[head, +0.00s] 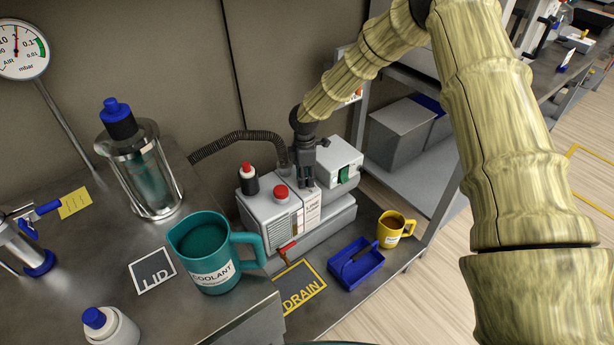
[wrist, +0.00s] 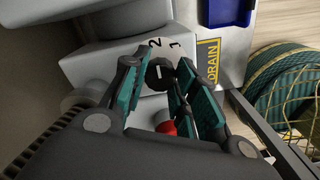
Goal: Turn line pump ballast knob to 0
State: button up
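The line pump (head: 268,212) is a pale grey unit on the bench, with a "LINE" label (head: 312,207) on its front. My gripper (head: 306,182) points down over the pump's top and hides the knob in the head view. In the wrist view, the black ballast knob (wrist: 160,73) has a white pointer mark and the numerals 2 and 1 printed beside it on the pale housing. My gripper (wrist: 162,80) is open there, its teal-padded fingers on either side of the knob. Contact with the knob is not clear. The 0 numeral is not visible.
A red cap (head: 281,192) and a red-topped dark bottle (head: 249,178) are left of the gripper. A ribbed black hose (head: 230,143) runs behind.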

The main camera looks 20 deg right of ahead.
jog(key=shift+w+d+r, duration=0.1)
jog(key=shift+w+d, duration=0.1)
